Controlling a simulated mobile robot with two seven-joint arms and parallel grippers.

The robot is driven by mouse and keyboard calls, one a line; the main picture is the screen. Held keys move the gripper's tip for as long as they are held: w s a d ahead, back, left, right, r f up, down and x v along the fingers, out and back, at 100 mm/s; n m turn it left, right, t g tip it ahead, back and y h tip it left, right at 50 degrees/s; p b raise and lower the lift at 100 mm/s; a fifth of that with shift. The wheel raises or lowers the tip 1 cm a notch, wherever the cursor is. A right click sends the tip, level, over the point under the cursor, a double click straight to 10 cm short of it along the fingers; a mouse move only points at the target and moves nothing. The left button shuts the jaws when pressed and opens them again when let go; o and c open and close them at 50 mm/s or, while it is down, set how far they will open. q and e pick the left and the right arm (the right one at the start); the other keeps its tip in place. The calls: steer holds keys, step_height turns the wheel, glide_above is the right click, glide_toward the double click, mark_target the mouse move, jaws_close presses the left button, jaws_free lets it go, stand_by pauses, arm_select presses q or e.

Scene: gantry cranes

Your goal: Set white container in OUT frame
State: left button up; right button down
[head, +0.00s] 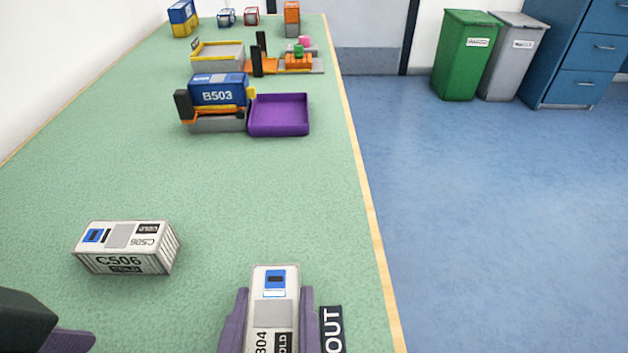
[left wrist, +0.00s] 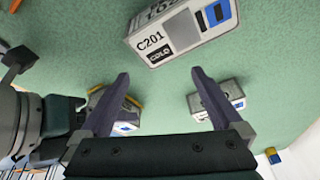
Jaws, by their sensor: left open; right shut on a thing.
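A white container (head: 274,283) with a blue patch and a number ending in 304 stands between the two purple fingers of my right gripper (head: 272,300), at the bottom middle of the head view. That gripper is shut on it. A black OUT label (head: 332,329) shows just right of the right finger. The OUT frame itself is hidden or out of view, so I cannot tell whether the container touches it. My left gripper (left wrist: 159,73) is open and empty in the left wrist view. Only part of it shows at the lower left of the head view.
A white container C506 (head: 125,248) lies on the green table left of the held one. A white container C201 (left wrist: 183,35) shows in the left wrist view. A purple tray (head: 279,116) and blue container B503 (head: 217,93) are farther back. The middle table is clear.

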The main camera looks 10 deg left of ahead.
arm_select(q)
steer(key=shift+f, duration=0.25)
arm_select(e)
steer(key=shift+f, duration=0.2)
steer(key=shift+c, duration=1.1)
jaws_free()
arm_select(q)
steer(key=shift+d+r, duration=0.1)
steer(key=shift+r, duration=0.25)
arm_select(e)
steer(key=shift+s+d+r, duration=0.1)
steer(key=shift+s+r, duration=0.1)
steer(key=shift+r, duration=0.1)
arm_select(q)
steer(key=shift+f, duration=0.3)
arm_select(e)
steer(key=v, duration=1.1)
steer(key=shift+s+r, duration=0.1)
steer(key=shift+s, duration=0.15)
steer(key=w+d+f+g+h, duration=0.1)
steer(key=d+g, duration=0.3)
steer(key=d, duration=0.7)
steer(key=w+d+f+m+g+h, duration=0.1)
steer(key=d+g, duration=0.4)
steer(key=d, duration=0.7)
steer(key=shift+w+f+h, duration=0.3)
steer(key=shift+f+h, duration=0.5)
steer(key=shift+f, duration=0.1)
